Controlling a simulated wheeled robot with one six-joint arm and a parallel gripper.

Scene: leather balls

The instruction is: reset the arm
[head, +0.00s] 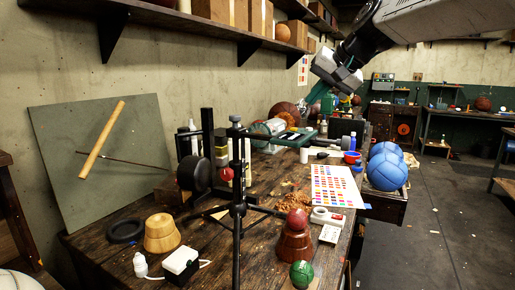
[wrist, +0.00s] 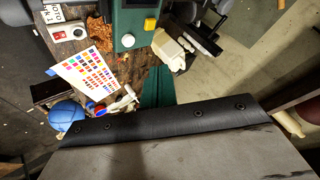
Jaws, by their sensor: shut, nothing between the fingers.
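My gripper (head: 311,101) hangs from my raised arm at the upper middle of the head view, above the far part of the workbench. Its teal fingers look shut and hold nothing. In the wrist view the teal fingers (wrist: 155,84) point at the bench, beside a green machine. The gripper seems to be above the bench items and apart from them, though the exact gap is hard to judge.
The workbench (head: 105,212) carries a black stand (head: 238,180), a colour chart (head: 336,186), a red ball (head: 297,220) and a green ball (head: 301,273). Blue balls (head: 386,172) sit at its right. A shelf (head: 160,14) runs above; open floor (head: 440,225) lies right.

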